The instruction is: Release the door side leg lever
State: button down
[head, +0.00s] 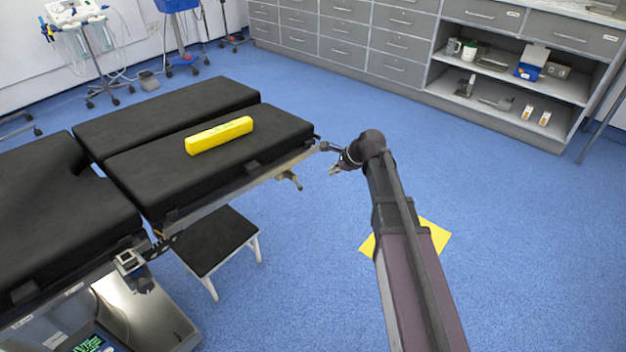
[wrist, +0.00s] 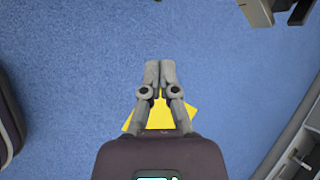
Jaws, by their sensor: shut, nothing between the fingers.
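The operating table has two black leg sections side by side; the nearer leg section (head: 215,160) carries a metal rail along its near side. A small tan lever-like part (head: 290,180) hangs under that rail near the section's outer end; I take it for the leg lever. My gripper (head: 334,171) is to the right of this part, beyond the end of the leg section and apart from it. In the wrist view my gripper (wrist: 160,66) has its fingers together, with nothing between them, over blue floor. No part in the wrist view is clearly the lever.
A yellow block (head: 219,135) lies on the nearer leg section. A black-topped stool (head: 215,240) stands below it. A yellow floor patch (head: 437,235) lies under my arm and shows in the wrist view (wrist: 160,117). Grey drawers (head: 345,40) line the back. Open floor lies between.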

aim_at(299, 186)
jog(key=shift+a+f, duration=0.1)
jog(key=shift+f, duration=0.05)
jog(key=a+r+b+x, duration=0.1)
jog(key=a+b+x, duration=0.1)
jog(key=b+x, duration=0.7)
jog(key=shift+a+x, duration=0.3)
jog(key=shift+x, duration=1.35)
jog(key=shift+s+r, duration=0.1)
jog(key=shift+r, duration=0.05)
jog(key=shift+a+f+g+y+b, duration=0.25)
jog(key=shift+a+g+y+b, duration=0.05)
jog(key=shift+a+b, duration=0.1)
jog(key=shift+s+a+m, duration=0.3)
jog(key=shift+a, duration=0.1)
jog(key=shift+r, duration=0.1)
